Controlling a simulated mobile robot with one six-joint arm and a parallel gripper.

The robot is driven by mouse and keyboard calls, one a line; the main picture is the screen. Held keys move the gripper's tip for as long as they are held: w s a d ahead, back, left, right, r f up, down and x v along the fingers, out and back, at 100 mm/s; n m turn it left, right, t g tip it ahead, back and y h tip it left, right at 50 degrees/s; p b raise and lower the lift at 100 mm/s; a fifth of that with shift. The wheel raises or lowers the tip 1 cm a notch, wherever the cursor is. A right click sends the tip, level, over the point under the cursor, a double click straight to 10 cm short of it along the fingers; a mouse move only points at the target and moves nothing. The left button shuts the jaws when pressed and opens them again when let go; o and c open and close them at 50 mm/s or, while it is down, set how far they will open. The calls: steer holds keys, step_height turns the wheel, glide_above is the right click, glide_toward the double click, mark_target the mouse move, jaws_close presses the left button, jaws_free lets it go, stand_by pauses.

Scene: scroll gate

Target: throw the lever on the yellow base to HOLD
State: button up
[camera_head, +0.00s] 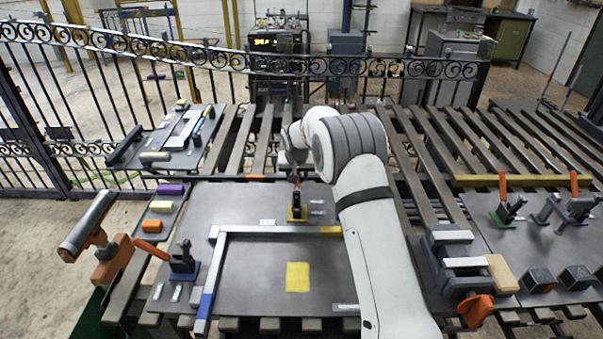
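The lever (296,190) stands on a small yellow base (297,215) near the far edge of the dark plate (255,195). Its dark body and thin handle point up towards my gripper. Small pale label plates (317,207) lie beside the base, too small to read. My arm reaches in from the lower right, and my gripper (293,168) is at or just behind the top of the handle. The wrist and fingers are small and partly hidden by the arm, so I cannot tell whether they touch the handle or are open.
A second lever with an orange handle (152,249) stands on a blue base (184,266) at the left. A silver frame bar (275,229) lies in front of the yellow base. A yellow square (297,277) marks the plate. Red-handled clamps (504,188) stand at the right.

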steer(key=shift+f, duration=0.1)
steer(key=shift+c, duration=0.6)
jaws_close()
